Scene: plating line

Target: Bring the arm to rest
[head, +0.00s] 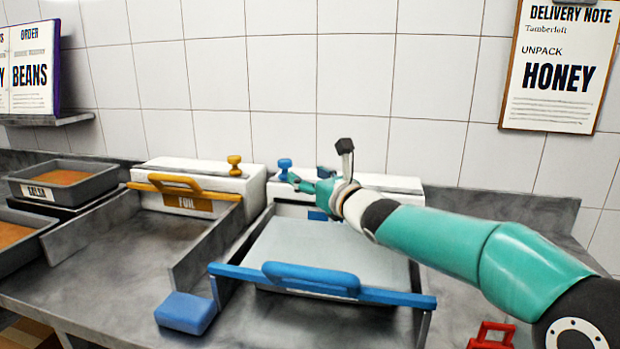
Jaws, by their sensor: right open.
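My right arm comes in from the lower right in teal and black. My right gripper (308,184) is at its far end, above the back of the blue-handled station and close to the blue knob (285,168). It looks open with nothing held; I cannot tell whether it touches the knob. My left gripper does not show.
A blue-handled frame (312,280) lies in front, beside a blue block (186,313). A salsa tray (65,178) is at far left. A red handle (491,336) is at lower right.

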